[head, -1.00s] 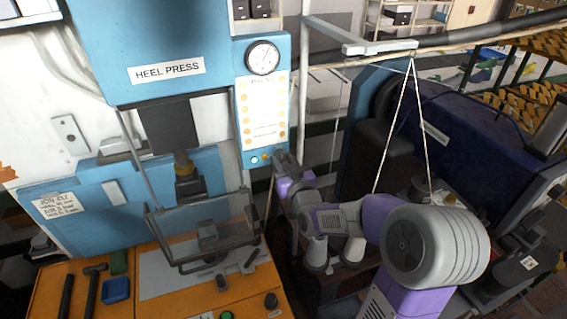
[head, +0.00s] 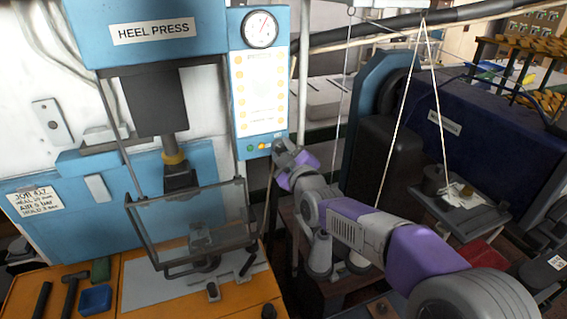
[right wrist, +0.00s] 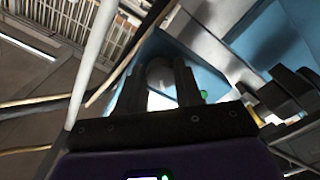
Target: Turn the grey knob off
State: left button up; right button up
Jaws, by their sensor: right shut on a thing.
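My right gripper (head: 279,146) is at the lower right corner of the blue panel of the heel press, beside its small green and orange buttons. In the right wrist view the two dark fingers of the right gripper (right wrist: 160,88) stand on either side of a round grey knob (right wrist: 160,72) and are shut on it. In the head view the gripper hides the knob. How far the knob is turned cannot be told. My left gripper is in neither view.
The heel press (head: 150,35) has a dial gauge (head: 260,28) above its panel and a clear guard (head: 190,225) over its orange table (head: 40,285). White cords (head: 405,115) hang right of the panel. A dark blue machine (head: 480,130) stands farther right.

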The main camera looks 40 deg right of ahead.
jog(key=n+b, duration=0.5)
jog(key=n, duration=0.1)
jog(key=shift+d, duration=0.1)
jog(key=shift+r+n+b, duration=0.15)
jog(key=shift+n+b, duration=1.2)
jog(key=shift+n, duration=0.25)
jog(key=o, duration=0.8)
jog(key=shift+v, duration=3.85)
jog(key=shift+r, duration=0.1)
